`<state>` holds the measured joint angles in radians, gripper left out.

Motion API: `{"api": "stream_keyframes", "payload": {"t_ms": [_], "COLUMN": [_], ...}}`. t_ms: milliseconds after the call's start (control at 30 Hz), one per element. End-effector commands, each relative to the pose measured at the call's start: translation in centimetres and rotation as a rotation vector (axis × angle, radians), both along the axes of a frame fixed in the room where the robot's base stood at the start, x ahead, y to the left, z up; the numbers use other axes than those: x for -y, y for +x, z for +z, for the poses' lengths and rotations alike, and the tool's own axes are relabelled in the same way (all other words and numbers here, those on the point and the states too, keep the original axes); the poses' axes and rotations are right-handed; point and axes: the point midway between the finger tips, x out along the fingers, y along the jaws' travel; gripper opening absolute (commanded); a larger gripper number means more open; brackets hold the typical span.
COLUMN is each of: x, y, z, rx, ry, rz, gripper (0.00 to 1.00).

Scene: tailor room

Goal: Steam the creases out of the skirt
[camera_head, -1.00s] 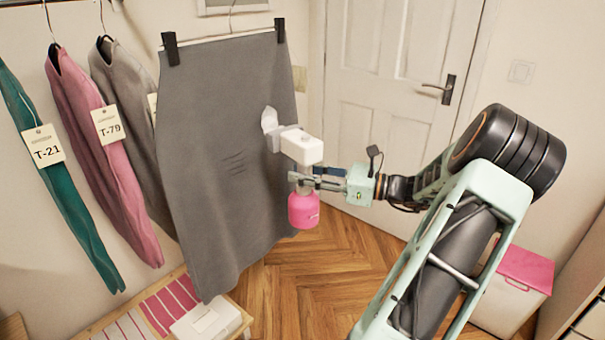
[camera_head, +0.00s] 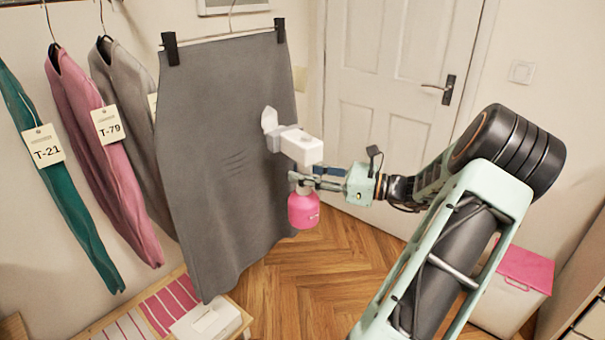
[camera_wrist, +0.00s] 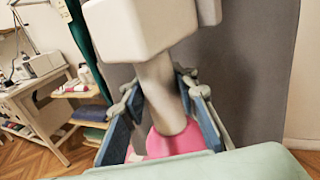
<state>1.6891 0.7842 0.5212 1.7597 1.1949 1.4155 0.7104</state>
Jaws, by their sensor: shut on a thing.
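The grey skirt (camera_head: 215,170) hangs from a clip hanger by two black clips. A few short creases (camera_head: 234,163) show near its middle. My gripper (camera_head: 303,180) is shut on the neck of a handheld steamer (camera_head: 303,148) with a white head and a pink tank (camera_head: 304,210). The steamer is upright, with its pale nozzle (camera_head: 270,121) towards the skirt, above and right of the creases. I cannot tell whether the nozzle touches the cloth. In the wrist view, the white steamer neck (camera_wrist: 160,95) stands between the blue finger pads, and the skirt (camera_wrist: 245,85) fills the background.
Tagged garments, one teal (camera_head: 60,190), one pink (camera_head: 105,160) and one grey (camera_head: 128,90), hang to the left. A low bench (camera_head: 95,330) with a white box (camera_head: 207,322) stands below the skirt. A pink-lidded bin (camera_head: 515,290) stands at right. The wooden floor (camera_head: 290,285) ahead is clear.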

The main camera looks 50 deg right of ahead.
Motion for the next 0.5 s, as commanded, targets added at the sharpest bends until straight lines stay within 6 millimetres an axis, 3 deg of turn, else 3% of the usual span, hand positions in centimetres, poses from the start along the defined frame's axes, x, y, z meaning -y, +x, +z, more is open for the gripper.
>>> {"api": "stream_keyframes", "payload": {"t_ms": [500], "x": [-1.8], "y": [-0.1], "z": [-1.1], "rx": [0.005], "ry": [0.0], "rz": [0.001], "gripper": [0.0]}}
